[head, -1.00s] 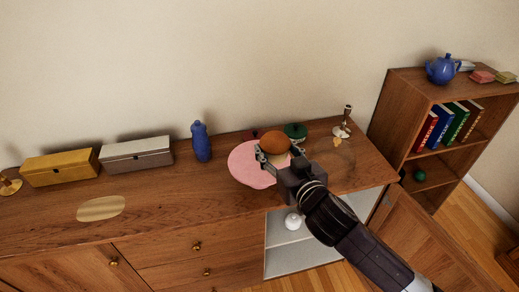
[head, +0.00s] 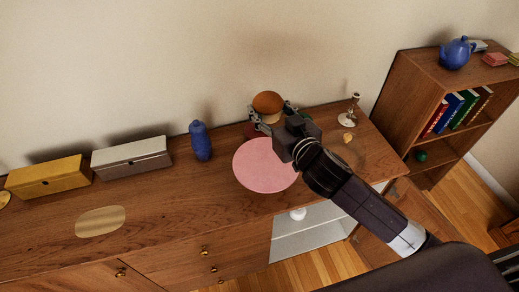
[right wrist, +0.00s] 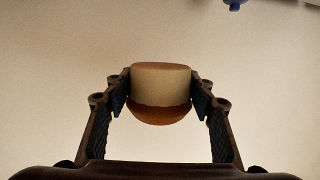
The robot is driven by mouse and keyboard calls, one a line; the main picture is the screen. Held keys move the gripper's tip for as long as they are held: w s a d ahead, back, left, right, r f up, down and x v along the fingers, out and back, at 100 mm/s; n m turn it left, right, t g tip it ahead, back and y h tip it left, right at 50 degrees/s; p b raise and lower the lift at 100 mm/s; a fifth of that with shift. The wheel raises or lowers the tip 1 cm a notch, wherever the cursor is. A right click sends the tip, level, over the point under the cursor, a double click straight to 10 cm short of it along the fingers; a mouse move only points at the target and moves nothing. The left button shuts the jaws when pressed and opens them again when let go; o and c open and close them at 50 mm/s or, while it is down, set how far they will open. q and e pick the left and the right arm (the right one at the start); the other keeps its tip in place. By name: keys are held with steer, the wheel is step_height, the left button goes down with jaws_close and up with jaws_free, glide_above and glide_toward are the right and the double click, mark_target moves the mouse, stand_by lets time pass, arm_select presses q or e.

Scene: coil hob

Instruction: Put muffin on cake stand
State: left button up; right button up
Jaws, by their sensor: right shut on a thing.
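The muffin (head: 268,104) has a brown rounded top and a pale body. My right gripper (head: 268,119) is shut on it and holds it up against the view of the wall, behind the cake stand in the picture. In the right wrist view the muffin (right wrist: 160,90) sits between the two fingers. The pink round cake stand (head: 262,170) is on the wooden sideboard, with its top bare; its foot is hidden. My left gripper is not in view.
A blue bottle (head: 201,141) stands left of the cake stand, with a silver box (head: 132,157) and a yellow box (head: 49,177) farther left. A candlestick (head: 350,112) is at the right end. A bookshelf (head: 420,105) stands beyond. The sideboard's front left top is mostly clear.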

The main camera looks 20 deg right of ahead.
steer(key=f, duration=0.2)
steer(key=shift+w+f, duration=0.3)
steer(key=shift+w, duration=0.05)
step_height(320, 180, down, 6)
steer(key=s, duration=0.1)
glide_above(266, 162)
step_height(266, 162, down, 7)
steer(key=shift+r, duration=0.15)
step_height(266, 162, down, 4)
steer(key=shift+s+b, duration=0.1)
steer(key=shift+b, duration=0.7)
steer(key=shift+f, duration=0.25)
steer(key=shift+f+b, duration=0.25)
steer(key=shift+b, duration=0.1)
steer(key=o, duration=1.2)
steer(key=shift+r, duration=0.1)
